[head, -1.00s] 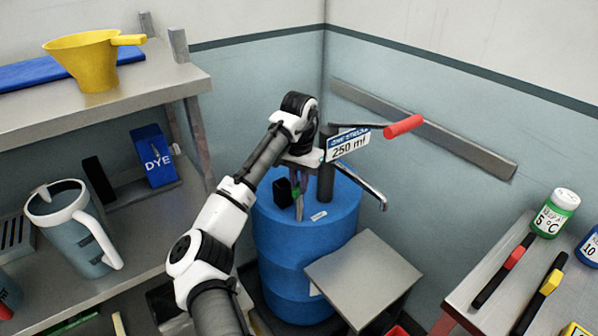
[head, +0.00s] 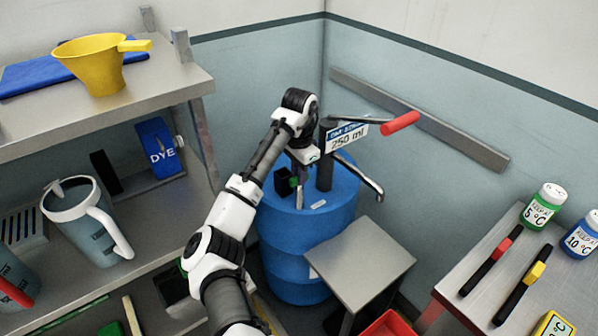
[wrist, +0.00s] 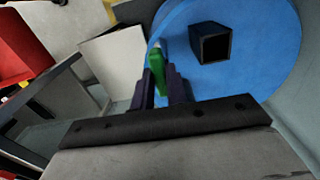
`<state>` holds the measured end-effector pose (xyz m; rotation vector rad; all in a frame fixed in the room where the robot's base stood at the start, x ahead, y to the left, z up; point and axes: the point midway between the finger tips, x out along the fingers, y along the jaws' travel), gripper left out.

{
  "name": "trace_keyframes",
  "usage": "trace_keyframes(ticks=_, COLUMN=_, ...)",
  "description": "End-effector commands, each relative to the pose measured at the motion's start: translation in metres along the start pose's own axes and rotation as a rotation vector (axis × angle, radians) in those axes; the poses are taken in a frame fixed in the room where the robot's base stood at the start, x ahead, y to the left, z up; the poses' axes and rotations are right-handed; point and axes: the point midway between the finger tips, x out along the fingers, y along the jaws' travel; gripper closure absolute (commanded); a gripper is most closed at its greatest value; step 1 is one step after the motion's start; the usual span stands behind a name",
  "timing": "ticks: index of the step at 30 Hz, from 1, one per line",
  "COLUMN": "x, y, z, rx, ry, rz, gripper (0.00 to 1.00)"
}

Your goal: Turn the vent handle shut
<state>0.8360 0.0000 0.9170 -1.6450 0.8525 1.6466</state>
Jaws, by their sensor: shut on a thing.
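The vent handle is a small green lever (wrist: 158,75) on top of the blue drum (head: 300,240). In the wrist view it stands between my two dark fingers, and my gripper (wrist: 161,86) is shut on it. In the head view only a small green patch of the handle (head: 294,182) shows beside my gripper (head: 298,190). The drum's top also shows in the wrist view (wrist: 262,60). The handle's lower part and its pivot are hidden by the fingers.
A black square open-topped piece (wrist: 212,43) stands on the drum close to the handle. A pump with a red-gripped crank (head: 400,122), a "250 ml" sign (head: 346,135) and a bent spout (head: 372,185) rises beside my wrist. A grey stand (head: 360,262) is in front.

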Motion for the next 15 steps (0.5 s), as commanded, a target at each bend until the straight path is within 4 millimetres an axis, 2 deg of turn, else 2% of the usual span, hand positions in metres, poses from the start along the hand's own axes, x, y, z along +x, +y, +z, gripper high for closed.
trace_keyframes(ticks=8, x=-0.0009, y=0.0000, z=-0.0011, rx=0.004, ry=0.004, rz=-0.002, gripper=1.00)
trace_keyframes(ticks=9, x=-0.0009, y=0.0001, z=-0.0011, rx=0.004, ry=0.004, rz=-0.002, gripper=0.84)
trace_keyframes(ticks=14, x=-0.0007, y=0.0001, z=-0.0009, rx=0.003, ry=0.003, rz=-0.001, gripper=0.64)
trace_keyframes(ticks=15, x=-0.0006, y=0.0001, z=-0.0008, rx=0.003, ry=0.003, rz=-0.001, gripper=0.64)
